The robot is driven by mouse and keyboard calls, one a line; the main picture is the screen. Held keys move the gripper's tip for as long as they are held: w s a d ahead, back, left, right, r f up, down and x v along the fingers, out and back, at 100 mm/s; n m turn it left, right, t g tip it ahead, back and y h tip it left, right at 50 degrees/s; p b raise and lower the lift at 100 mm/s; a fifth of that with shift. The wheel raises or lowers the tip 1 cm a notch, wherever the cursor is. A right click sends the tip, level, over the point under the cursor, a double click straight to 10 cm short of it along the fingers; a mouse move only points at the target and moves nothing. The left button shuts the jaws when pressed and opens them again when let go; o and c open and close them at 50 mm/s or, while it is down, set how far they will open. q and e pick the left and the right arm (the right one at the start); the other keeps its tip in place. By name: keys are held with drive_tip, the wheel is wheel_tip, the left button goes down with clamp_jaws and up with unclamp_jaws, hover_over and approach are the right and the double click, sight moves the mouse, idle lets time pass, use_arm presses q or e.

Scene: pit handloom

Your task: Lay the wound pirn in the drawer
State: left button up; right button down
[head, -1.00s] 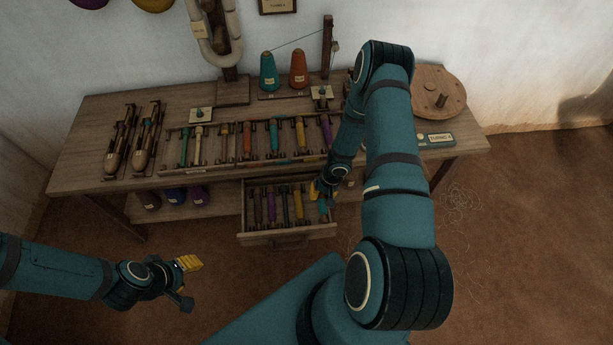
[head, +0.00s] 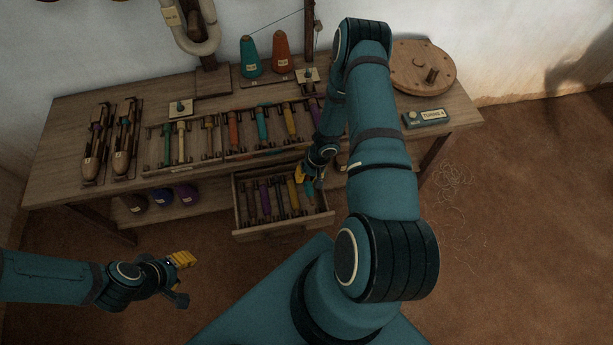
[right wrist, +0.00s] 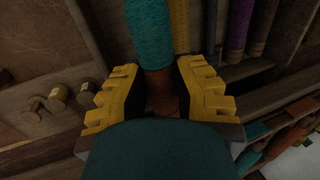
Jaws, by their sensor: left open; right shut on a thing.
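The wound pirn, teal with a brown wooden end (right wrist: 150,38), is in my right gripper. My right gripper (head: 303,174), also in the right wrist view (right wrist: 158,92), is shut on that brown end. The open drawer (head: 282,231) is under the table, and the gripper is at its right part. The teal pirn lies lengthwise beside a yellow pirn (right wrist: 180,25) and a purple pirn (right wrist: 237,25) in the drawer. I cannot tell whether it touches the drawer floor. My left gripper (head: 184,278) is open and empty, well left of the drawer.
A rack of several coloured pirns (head: 233,128) lies on the table (head: 70,140) above the drawer. Two shuttles (head: 122,150) lie at the left. Teal and orange cones (head: 281,56) stand behind. Dark balls (head: 162,196) sit on the lower shelf. The floor in front is clear.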

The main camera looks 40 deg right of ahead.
sight(306, 182)
wheel_tip(306, 182, down, 3)
drive_tip(key=b, duration=0.2)
drive_tip(key=shift+f+b, duration=0.15)
drive_tip(key=shift+b, duration=0.15)
drive_tip(key=shift+f+b, duration=0.8)
drive_tip(key=shift+f, duration=0.75)
drive_tip(key=shift+s+d, duration=0.1)
